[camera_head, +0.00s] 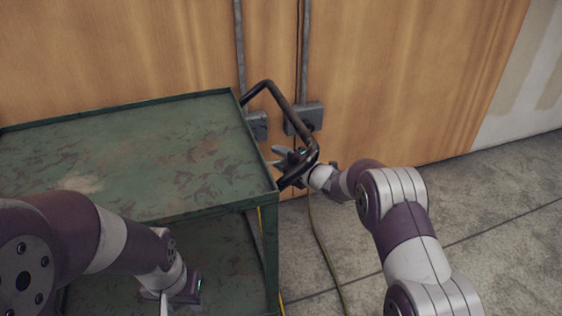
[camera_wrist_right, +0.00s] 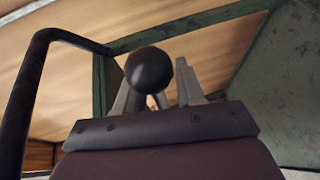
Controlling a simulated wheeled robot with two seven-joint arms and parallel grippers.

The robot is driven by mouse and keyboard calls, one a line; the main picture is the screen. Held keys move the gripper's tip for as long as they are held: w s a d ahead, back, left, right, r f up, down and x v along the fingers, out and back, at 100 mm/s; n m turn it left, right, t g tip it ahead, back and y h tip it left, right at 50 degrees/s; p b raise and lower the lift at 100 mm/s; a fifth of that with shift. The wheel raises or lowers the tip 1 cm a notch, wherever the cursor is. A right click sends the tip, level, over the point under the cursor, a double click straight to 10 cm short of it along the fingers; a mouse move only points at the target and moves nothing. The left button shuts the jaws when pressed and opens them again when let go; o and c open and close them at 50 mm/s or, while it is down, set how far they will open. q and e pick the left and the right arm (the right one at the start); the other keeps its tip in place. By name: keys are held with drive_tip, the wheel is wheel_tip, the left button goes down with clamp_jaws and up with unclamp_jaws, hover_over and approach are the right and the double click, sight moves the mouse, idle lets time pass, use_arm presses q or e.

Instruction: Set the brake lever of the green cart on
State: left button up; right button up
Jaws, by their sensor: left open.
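The green cart (camera_head: 130,150) stands at the left against the wooden wall, with a bent black push handle (camera_head: 285,100) at its right end. The handle also shows in the right wrist view (camera_wrist_right: 27,100). A round black knob (camera_wrist_right: 150,69), which looks like the brake lever's end, is in front of the left finger in that view; its shaft and lever angle are hidden. My right gripper (camera_head: 279,157) is by the handle's lower end, its fingers (camera_wrist_right: 158,95) apart; I cannot tell whether it touches the knob. My left gripper (camera_head: 168,299) is open, low in front of the cart.
Grey electrical boxes (camera_head: 303,118) with conduits are on the wall behind the handle. A yellow-green cable (camera_head: 323,245) hangs down to the floor right of the cart. The tiled floor (camera_head: 500,215) at the right is clear. The cart's top is bare.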

clamp_jaws()
drive_tip(key=shift+f, duration=0.1)
drive_tip(key=s+a+f+m+t+y+b, duration=0.1)
drive_tip(key=a+f+m+t+y+b, duration=0.1)
drive_tip(key=f+m+b, duration=0.4)
drive_tip(key=shift+a+m+t+y, duration=0.3)
drive_tip(key=shift+a+m+t, duration=0.65)
drive_tip(key=shift+m, duration=1.75)
drive_tip(key=shift+s, duration=0.15)
unclamp_jaws()
